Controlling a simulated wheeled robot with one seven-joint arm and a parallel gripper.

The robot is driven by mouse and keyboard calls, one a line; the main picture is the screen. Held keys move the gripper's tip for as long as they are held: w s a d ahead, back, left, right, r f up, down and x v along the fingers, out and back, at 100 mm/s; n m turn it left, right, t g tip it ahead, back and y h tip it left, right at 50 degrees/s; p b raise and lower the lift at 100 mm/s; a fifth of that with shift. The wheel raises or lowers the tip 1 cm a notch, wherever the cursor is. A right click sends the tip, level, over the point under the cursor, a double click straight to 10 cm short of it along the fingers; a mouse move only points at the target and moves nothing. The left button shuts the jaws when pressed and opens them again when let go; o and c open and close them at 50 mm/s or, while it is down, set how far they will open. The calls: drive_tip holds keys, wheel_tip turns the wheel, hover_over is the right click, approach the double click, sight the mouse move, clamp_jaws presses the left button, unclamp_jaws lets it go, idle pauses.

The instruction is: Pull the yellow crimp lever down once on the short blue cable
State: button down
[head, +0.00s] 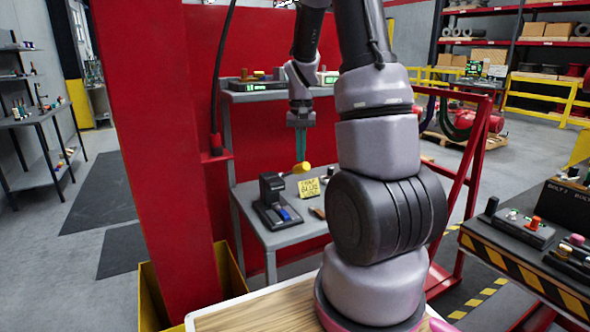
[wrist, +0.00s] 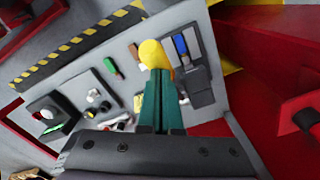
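The black crimp tool (head: 268,188) stands on a grey bench, with the short blue cable (head: 286,214) at its base. The blue cable also shows in the wrist view (wrist: 181,46). The yellow end of the crimp lever (head: 302,168) sticks out to the right of the tool, raised above the bench. My gripper (head: 300,156) points down with its teal fingers close together, tips just above or touching the yellow lever end. In the wrist view the yellow lever (wrist: 153,54) shows just beyond the fingertips (wrist: 160,80). I cannot tell whether they touch.
A yellow note (head: 309,188) stands on the bench (head: 290,238) beside the tool. A red post (head: 155,140) rises to the left. A raised shelf (head: 250,96) with small devices is behind. A striped-edge table (head: 525,275) is at the right.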

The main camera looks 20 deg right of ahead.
drive_tip(key=shift+f, duration=4.2)
drive_tip(key=shift+r, duration=6.55)
drive_tip(key=shift+s+a+r, duration=0.1)
drive_tip(key=shift+a+r, duration=0.05)
drive_tip(key=shift+r, duration=0.1)
drive_tip(key=s+a+r+t+y, duration=0.1)
drive_tip(key=s+a+r+t, duration=0.2)
drive_tip(key=s+a+r, duration=0.3)
drive_tip(key=s+a+r+n+t+y, duration=0.1)
drive_tip(key=s+a+r+t, duration=0.3)
drive_tip(key=s+a+r, duration=0.3)
drive_tip(key=s+r, duration=0.3)
drive_tip(key=s, duration=0.3)
drive_tip(key=shift+s, duration=0.25)
